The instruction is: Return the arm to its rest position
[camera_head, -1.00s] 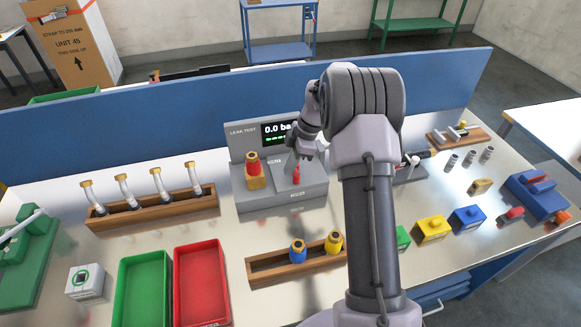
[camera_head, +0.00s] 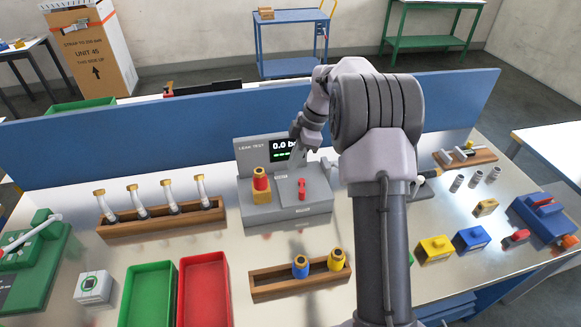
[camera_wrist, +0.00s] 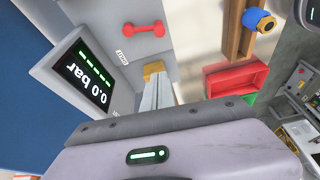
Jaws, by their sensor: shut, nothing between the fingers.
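My arm rises in front of the bench in the head view and bends over to the leak tester. My gripper (camera_head: 296,160) hangs in front of the tester's display, above and behind the red handle (camera_head: 302,188), apart from it. Its narrow fingers (camera_wrist: 152,97) also show in the wrist view, shut and empty. The leak tester (camera_head: 262,209) is grey, and its display (camera_head: 284,146) reads 0.0 bar, partly covered by my wrist. The red handle (camera_wrist: 142,29) shows clear of the fingers in the wrist view.
A blue panel (camera_head: 120,140) runs behind the tester. A wooden rack (camera_head: 163,226) with several white-tubed parts stands left. Green (camera_head: 127,295) and red (camera_head: 207,259) trays lie in front. A wooden holder (camera_head: 262,287) carries blue and yellow fittings. Coloured blocks stand right of my arm.

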